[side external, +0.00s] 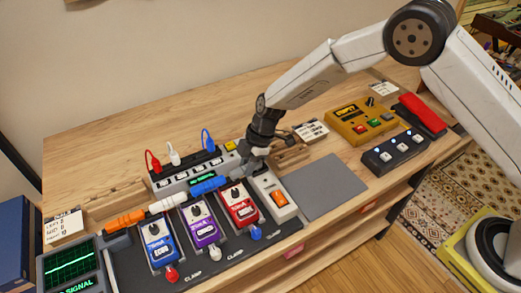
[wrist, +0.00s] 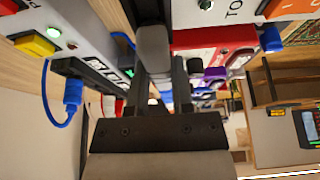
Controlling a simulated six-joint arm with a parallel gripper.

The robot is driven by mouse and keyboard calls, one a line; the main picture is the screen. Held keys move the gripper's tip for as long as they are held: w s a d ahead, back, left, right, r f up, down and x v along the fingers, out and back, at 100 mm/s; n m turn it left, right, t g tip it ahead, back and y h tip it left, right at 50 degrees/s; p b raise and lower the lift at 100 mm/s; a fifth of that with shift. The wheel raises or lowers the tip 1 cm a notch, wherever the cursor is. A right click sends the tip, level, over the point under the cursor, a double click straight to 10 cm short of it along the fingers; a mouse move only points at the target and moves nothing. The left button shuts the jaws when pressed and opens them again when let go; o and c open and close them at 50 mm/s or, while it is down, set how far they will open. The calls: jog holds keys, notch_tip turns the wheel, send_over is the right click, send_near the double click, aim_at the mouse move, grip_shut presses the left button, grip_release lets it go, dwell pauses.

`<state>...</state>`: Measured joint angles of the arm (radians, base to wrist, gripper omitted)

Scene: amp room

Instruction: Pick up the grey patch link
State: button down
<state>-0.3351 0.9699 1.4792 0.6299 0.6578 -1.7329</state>
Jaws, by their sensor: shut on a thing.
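The grey patch link (wrist: 153,45) shows in the wrist view as a grey block between my fingertips. My gripper (side external: 247,162) is shut on it, at the right end of the row of links, behind the red pedal (side external: 238,203) and the pale box with an orange switch (side external: 272,195). In the side view my gripper largely hides the link. I cannot tell whether it still touches the pedal or box. The orange link (side external: 124,221), white link (side external: 167,203) and blue link (side external: 209,186) lie in line to the left.
A purple pedal (side external: 200,227) and blue pedal (side external: 158,245) stand left of the red one. Behind the links is a power strip (side external: 190,175) with red, white and blue plugs. A bare grey mat (side external: 325,186) lies right; beyond it are a yellow box (side external: 360,122) and black footswitch (side external: 395,152).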

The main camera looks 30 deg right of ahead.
aim_at(241, 168)
jog(key=shift+r, duration=0.6)
notch_tip(241, 168, up, 2)
jog(key=shift+r, duration=0.1)
jog(key=s+d+r, duration=0.5)
jog(key=s+r, duration=0.5)
jog(key=s, duration=0.3)
jog(key=shift+w, duration=0.1)
